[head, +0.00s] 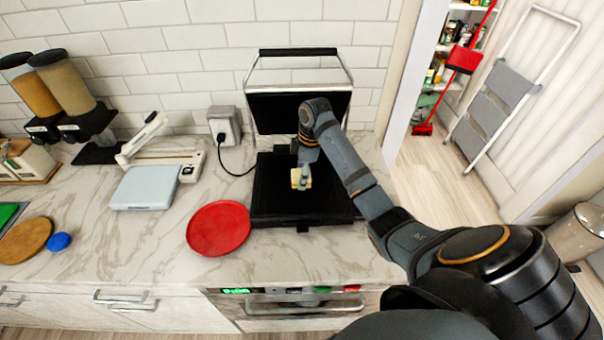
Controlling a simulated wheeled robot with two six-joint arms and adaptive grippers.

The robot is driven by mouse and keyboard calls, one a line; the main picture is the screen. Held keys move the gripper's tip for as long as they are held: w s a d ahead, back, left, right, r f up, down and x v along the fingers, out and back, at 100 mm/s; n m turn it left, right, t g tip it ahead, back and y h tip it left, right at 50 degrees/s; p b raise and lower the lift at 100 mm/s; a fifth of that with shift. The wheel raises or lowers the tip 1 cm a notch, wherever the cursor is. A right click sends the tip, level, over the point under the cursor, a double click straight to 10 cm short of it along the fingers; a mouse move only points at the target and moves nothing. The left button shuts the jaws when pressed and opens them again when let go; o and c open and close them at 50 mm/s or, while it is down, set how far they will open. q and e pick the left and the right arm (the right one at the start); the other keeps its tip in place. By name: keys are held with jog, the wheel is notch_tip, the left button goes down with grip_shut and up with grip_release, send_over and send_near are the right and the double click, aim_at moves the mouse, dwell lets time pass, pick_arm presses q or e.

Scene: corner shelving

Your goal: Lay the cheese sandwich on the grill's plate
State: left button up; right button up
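The grill (280,205) stands open on the counter, its black lower plate flat and its lid (277,112) raised behind it. The small pale yellow cheese sandwich (296,179) is over the middle of the lower plate. My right gripper (301,184) points down at the sandwich, with its fingers over it. At this size I cannot tell whether the fingers are closed on the sandwich, or whether the sandwich touches the plate. My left gripper is out of view.
A red round plate (218,228) lies just left of the grill. A kitchen scale (146,187), a wooden board (26,240), a blue round item (59,241) and dispensers (72,85) stand further left. A wall outlet (224,127) with a black cord is behind. The front counter is clear.

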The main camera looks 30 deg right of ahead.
jog(key=shift+o, duration=1.1)
jog(key=shift+a, duration=0.1)
jog(key=shift+r, duration=0.15)
jog(key=shift+d+r+b, duration=0.25)
jog(key=shift+r+b, duration=0.2)
jog(key=shift+r, duration=0.7)
pick_arm(q)
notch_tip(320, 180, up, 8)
jog(key=p, duration=0.8)
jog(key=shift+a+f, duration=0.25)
pick_arm(e)
notch_tip(320, 180, up, 10)
jog(key=d, duration=0.1)
jog(key=shift+s+f, duration=0.15)
jog(key=shift+s, duration=0.25)
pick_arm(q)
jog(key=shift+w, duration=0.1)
pick_arm(e)
jog(key=shift+f, duration=0.1)
